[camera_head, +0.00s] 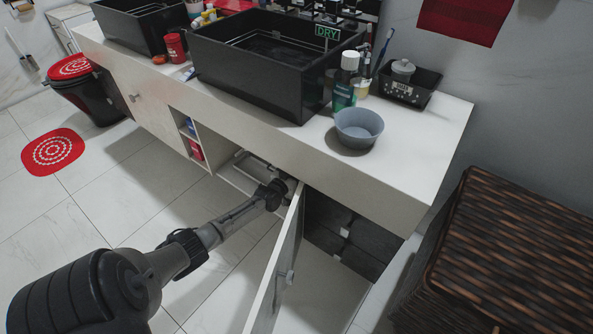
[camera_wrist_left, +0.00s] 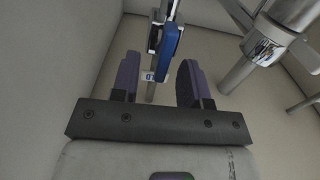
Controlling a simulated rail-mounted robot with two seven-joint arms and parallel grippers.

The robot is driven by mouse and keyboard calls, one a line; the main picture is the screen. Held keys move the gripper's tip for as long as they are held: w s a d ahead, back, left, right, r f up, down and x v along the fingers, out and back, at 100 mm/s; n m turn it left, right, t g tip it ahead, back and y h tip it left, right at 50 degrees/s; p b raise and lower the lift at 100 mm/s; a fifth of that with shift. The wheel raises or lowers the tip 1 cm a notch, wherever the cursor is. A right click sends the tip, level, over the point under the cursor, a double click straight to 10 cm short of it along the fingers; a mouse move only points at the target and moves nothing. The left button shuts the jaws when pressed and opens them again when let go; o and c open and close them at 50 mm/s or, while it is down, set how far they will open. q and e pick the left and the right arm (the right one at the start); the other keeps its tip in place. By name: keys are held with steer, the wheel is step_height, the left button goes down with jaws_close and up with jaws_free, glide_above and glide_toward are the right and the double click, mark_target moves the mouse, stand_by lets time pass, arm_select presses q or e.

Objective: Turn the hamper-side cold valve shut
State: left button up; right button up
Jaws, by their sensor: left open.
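In the left wrist view a valve with a blue lever handle (camera_wrist_left: 172,40) stands on a thin metal pipe. A small white and blue tag (camera_wrist_left: 149,77) hangs below the lever. My left gripper (camera_wrist_left: 160,62) is open, its two dark purple fingers apart. The lever's lower end appears in the gap between the fingertips, closer to the right finger; I cannot tell whether they touch. In the head view my left arm reaches into the cabinet under the counter, and the valve and fingertips are hidden there. My right gripper is in neither view.
A cabinet door (camera_head: 278,271) stands open just right of my left arm. A chrome drain pipe (camera_wrist_left: 258,55) is right of the valve. The counter (camera_head: 398,140) overhangs the arm. A dark woven hamper (camera_head: 510,255) stands at the right. Dark boxes (camera_head: 366,247) sit inside the cabinet.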

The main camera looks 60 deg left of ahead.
arm_select(q)
steer(key=shift+c, duration=0.5)
jaws_close()
